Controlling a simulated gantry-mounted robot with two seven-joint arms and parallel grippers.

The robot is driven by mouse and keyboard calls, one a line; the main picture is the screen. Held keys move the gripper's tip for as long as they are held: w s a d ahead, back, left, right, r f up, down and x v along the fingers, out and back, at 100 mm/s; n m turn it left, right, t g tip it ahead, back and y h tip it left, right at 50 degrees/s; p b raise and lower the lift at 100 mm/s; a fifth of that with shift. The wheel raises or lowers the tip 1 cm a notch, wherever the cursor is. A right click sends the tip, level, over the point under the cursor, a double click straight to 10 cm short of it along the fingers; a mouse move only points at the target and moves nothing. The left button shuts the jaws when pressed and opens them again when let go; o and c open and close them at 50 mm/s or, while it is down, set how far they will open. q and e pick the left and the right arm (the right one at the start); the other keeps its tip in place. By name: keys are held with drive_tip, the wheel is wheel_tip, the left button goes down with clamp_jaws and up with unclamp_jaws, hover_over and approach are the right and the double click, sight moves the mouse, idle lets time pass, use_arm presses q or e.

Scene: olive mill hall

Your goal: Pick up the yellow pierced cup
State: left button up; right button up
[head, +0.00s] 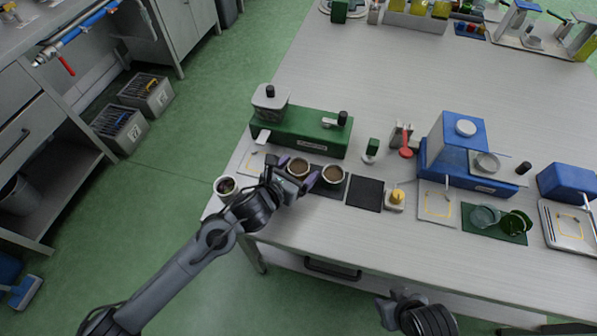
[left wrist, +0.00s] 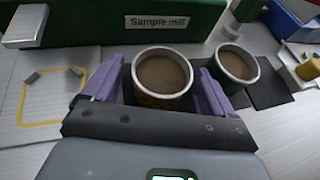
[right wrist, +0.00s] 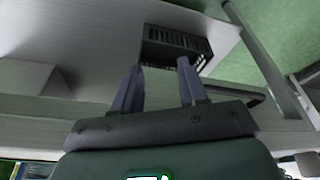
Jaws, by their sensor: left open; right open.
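The yellow pierced cup (left wrist: 161,98) has a pale rim, is full of brown matter and stands upright on a dark mat. Only a little of its yellow wall shows in the left wrist view; its top (head: 298,167) shows in the head view. My left gripper (left wrist: 157,85) is open, with one purple finger on each side of this cup; I cannot tell whether they touch it. In the head view the left gripper (head: 296,175) reaches in from the front edge. My right gripper (head: 397,295) is open and empty, below the table's front edge; its fingers also show in the right wrist view (right wrist: 157,80).
A green cup (left wrist: 236,64) with brown contents stands close right of the left gripper. The green sample mill (head: 305,130) is just behind. A white cup (head: 226,186) stands at the left corner. An empty dark mat (head: 365,193) lies to the right.

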use_arm(q)
drive_tip(key=c, duration=1.1)
drive_tip(key=shift+r, duration=0.2)
drive_tip(key=shift+c, duration=0.2)
